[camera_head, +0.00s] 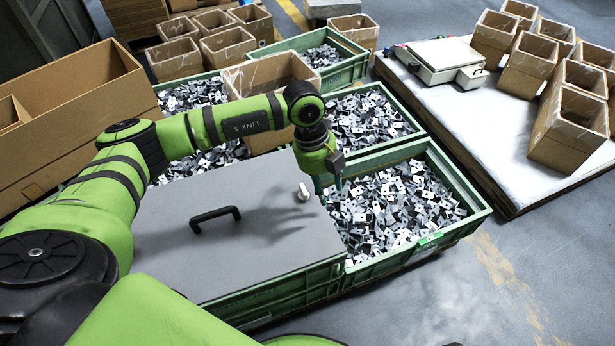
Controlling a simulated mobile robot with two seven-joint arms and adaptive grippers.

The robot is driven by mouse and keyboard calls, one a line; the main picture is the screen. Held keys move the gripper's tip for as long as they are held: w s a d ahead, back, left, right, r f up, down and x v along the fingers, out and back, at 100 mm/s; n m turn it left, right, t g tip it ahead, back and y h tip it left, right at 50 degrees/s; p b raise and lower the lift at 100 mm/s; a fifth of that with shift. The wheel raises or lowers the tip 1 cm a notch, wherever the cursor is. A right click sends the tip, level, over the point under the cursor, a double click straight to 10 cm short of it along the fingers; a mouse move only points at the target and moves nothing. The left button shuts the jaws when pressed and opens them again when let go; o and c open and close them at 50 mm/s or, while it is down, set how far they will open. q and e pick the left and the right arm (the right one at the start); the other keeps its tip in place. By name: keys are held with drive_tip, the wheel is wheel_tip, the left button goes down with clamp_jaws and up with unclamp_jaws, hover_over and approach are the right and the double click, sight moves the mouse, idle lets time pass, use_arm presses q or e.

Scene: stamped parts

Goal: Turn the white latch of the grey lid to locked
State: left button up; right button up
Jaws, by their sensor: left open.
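The grey lid (250,256) lies flat over a green crate in the lower middle and has a black handle (215,214). The white latch (303,193) is a small knob near the lid's right edge; which way it is turned is too small to tell. My left gripper (331,190) points down just right of the latch, near the lid's edge and the open crate. It is open, and nothing shows between its fingers. It appears apart from the latch. My right gripper is not in view.
An open green crate (469,222) of stamped metal parts (390,208) adjoins the lid on the right. More part-filled crates and cardboard boxes (173,60) stand behind. A white-topped pallet (480,135) holds a scale (445,58) and boxes. The floor at lower right is clear.

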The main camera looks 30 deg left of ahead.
sight(302, 189)
use_arm(q)
drive_tip(key=a+y, duration=0.1)
drive_tip(key=a, duration=0.1)
drive_tip(key=w+a+n+y, duration=0.1)
drive_tip(key=a, duration=0.3)
drive_tip(key=shift+w+a+r+y, duration=0.1)
drive_tip(key=shift+w+a+y, duration=0.15)
drive_tip(key=shift+a+y, duration=0.15)
wheel_tip(302, 189, down, 6)
drive_tip(key=shift+d+r+b, duration=0.1)
drive_tip(key=shift+r+b, duration=0.05)
drive_tip(key=shift+b, duration=0.7)
drive_tip(key=shift+f, duration=0.35)
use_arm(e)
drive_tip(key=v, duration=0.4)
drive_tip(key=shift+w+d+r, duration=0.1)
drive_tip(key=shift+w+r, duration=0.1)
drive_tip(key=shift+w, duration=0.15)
use_arm(q)
clamp_jaws()
